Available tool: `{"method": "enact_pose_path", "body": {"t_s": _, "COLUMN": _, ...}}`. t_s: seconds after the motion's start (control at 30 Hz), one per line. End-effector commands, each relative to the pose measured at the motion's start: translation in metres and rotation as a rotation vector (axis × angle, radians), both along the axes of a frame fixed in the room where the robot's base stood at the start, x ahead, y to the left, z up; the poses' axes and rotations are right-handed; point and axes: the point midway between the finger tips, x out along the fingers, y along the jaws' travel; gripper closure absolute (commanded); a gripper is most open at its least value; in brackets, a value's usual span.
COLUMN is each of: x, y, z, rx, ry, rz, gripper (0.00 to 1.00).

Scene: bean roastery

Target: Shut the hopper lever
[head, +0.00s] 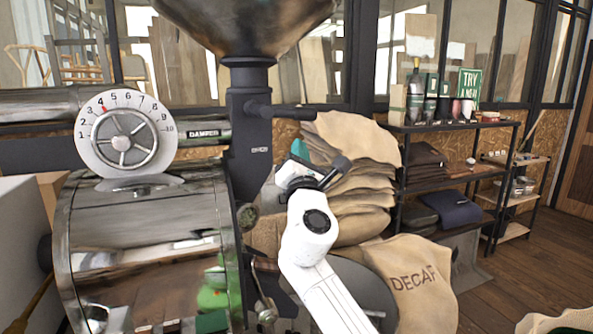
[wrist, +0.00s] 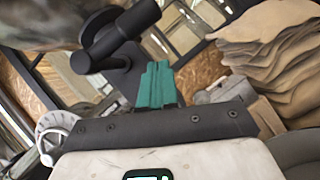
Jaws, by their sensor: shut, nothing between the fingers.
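The hopper lever (head: 285,111) is a black bar that sticks out to the right from the dark column under the metal hopper (head: 245,22). In the wrist view the lever (wrist: 122,34) slants up to the right, at the top left of the picture. My gripper (head: 300,150) is below the lever's outer end in the head view, with a gap in the picture. Its teal fingers (wrist: 157,72) are shut together and empty. In the wrist view their tips lie below and right of the lever; I see no contact.
A drum roaster (head: 150,240) with a numbered damper dial (head: 124,136) stands at the left. Stacked sacks (head: 360,150) lie behind my gripper, and a decaf sack (head: 412,283) stands at lower right. A shelf (head: 455,125) is farther right. Open floor lies right.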

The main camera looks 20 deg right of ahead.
Motion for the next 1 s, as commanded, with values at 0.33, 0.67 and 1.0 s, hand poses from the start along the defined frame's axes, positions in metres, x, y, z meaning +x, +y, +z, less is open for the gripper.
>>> {"method": "enact_pose_path", "body": {"t_s": 0.33, "x": 0.007, "y": -0.022, "z": 0.025, "rx": -0.31, "ry": 0.0, "rz": -0.003, "gripper": 1.0}}
{"method": "enact_pose_path", "body": {"t_s": 0.67, "x": 0.007, "y": -0.029, "z": 0.042, "rx": -0.436, "ry": 0.0, "rz": 0.0, "gripper": 1.0}}
{"method": "enact_pose_path", "body": {"t_s": 1.0, "x": 0.007, "y": -0.032, "z": 0.046, "rx": -0.434, "ry": 0.0, "rz": 0.0, "gripper": 1.0}}
